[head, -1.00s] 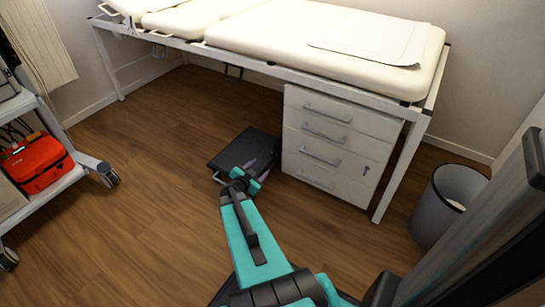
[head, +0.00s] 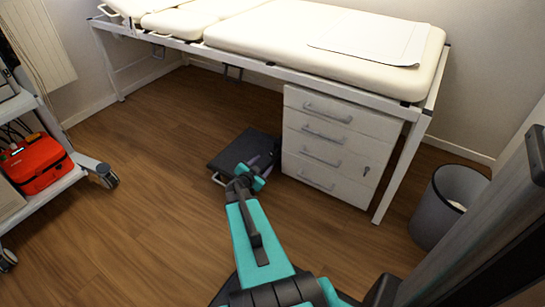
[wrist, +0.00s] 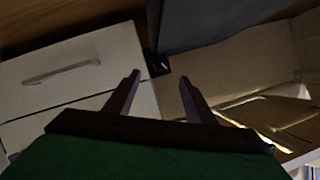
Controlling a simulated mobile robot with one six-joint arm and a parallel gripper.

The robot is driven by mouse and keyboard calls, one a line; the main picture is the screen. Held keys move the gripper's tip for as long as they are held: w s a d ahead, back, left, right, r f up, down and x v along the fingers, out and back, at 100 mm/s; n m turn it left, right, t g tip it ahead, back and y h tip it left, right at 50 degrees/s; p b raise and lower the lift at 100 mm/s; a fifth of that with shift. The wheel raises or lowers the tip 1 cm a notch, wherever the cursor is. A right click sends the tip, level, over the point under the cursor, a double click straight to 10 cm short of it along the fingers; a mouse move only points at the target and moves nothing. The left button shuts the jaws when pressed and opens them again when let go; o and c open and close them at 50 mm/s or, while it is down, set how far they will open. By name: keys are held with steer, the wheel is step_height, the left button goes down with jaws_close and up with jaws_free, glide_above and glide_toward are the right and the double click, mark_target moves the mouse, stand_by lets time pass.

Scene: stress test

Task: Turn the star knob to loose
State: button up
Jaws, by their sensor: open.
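I cannot make out a star knob for certain in either view. In the wrist view, a small dark block (wrist: 158,64) with a pale mark sits just beyond my fingertips, beside the drawer fronts; its shape is too dark to tell. My gripper (wrist: 159,76) is open, with its two fingers apart and nothing seen between them. In the head view my arm reaches toward the floor beside the drawer cabinet, and its wrist hides most of the fingers.
A white drawer cabinet (head: 335,145) stands under the padded couch (head: 330,40). A low black platform (head: 238,150) lies left of it. A grey bin (head: 448,208) stands right. A trolley with a red case (head: 35,163) stands left. Open wooden floor lies between.

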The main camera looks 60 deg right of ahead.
mark_target(273, 155)
steer(key=shift+b+x, duration=0.75)
steer(key=shift+x, duration=4.65)
steer(key=c, duration=0.9)
steer(key=shift+d, duration=0.55)
steer(key=shift+c, duration=0.7)
steer(key=shift+a, duration=0.65)
steer(key=shift+f, duration=0.1)
